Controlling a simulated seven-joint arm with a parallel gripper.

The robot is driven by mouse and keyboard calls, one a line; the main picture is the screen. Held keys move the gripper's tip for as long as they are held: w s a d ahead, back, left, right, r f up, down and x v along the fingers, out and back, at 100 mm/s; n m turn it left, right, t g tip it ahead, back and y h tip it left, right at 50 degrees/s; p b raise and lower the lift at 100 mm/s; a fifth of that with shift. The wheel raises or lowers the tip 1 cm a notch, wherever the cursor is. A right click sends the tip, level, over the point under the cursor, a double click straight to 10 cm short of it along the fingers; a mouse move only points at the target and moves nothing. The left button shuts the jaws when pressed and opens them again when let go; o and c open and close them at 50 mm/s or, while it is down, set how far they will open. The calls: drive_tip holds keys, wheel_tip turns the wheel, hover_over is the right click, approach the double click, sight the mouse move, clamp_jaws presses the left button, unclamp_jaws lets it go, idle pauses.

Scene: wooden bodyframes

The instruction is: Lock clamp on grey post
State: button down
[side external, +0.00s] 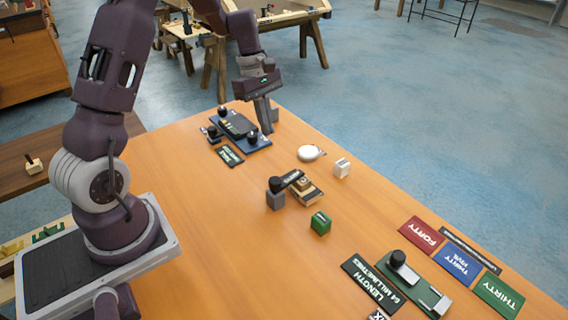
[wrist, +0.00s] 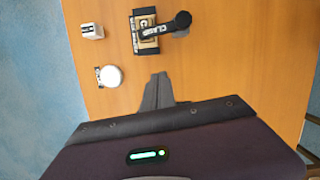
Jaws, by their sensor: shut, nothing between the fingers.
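A black lever clamp (side external: 292,178) with white lettering and a round black knob sits at the grey post (side external: 275,201) near the middle of the table. The clamp reaches over a small wooden block with a light top (side external: 308,191). In the wrist view the clamp (wrist: 158,30) lies across the wooden block (wrist: 146,44), with the knob at its right; the grey post is mostly hidden there. I cannot tell whether the clamp is locked. My gripper (side external: 266,125) is shut and empty, pointing down near the table's far edge, apart from the clamp. Its fingers show in the wrist view (wrist: 158,90).
A blue fixture with black knobs (side external: 238,130) is beside my gripper. A white disc (side external: 310,153), a white block (side external: 342,167) and a green cube (side external: 320,223) stand around the clamp. A green fixture (side external: 415,282) and coloured number plates (side external: 457,264) are at front right.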

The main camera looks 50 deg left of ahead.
drive_tip(key=x, duration=0.8)
drive_tip(key=shift+s+d+f, duration=0.1)
drive_tip(key=shift+d+f, duration=0.1)
drive_tip(key=shift+f, duration=0.15)
drive_tip(key=d, duration=0.3)
drive_tip(key=shift+w+d+f, duration=0.2)
drive_tip(key=shift+f, duration=0.05)
drive_tip(key=shift+d, duration=0.4)
